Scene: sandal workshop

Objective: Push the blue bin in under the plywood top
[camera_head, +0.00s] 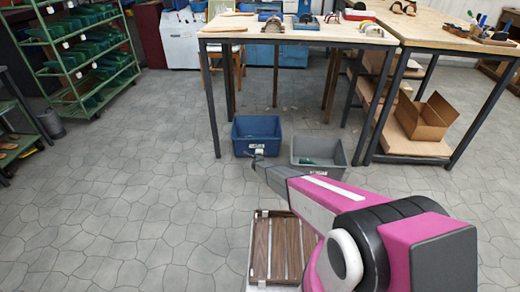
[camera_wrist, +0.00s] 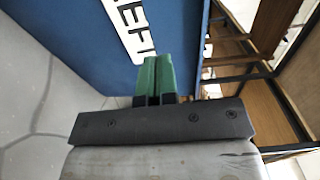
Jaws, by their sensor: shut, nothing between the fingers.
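The blue bin (camera_head: 240,146) stands upright on the floor at the front edge of the table with the plywood top (camera_head: 338,35), near the line of its front legs and close to the left one. My gripper (camera_head: 256,157) is at the bin's front wall, by the white label. In the wrist view the shut green fingers (camera_wrist: 157,62) point at the blue bin's wall (camera_wrist: 70,45), just beside the label (camera_wrist: 132,28). Nothing is held. Whether the fingertips touch the wall, I cannot tell. My arm hides part of the floor to the right.
A grey bin (camera_head: 340,152) stands just right of the blue bin. A slatted wooden crate (camera_head: 262,250) lies on the floor nearer me. A table leg (camera_head: 212,110) stands left of the blue bin. Floor behind the bin, under the top, looks clear. A green shoe rack (camera_head: 70,55) is far left.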

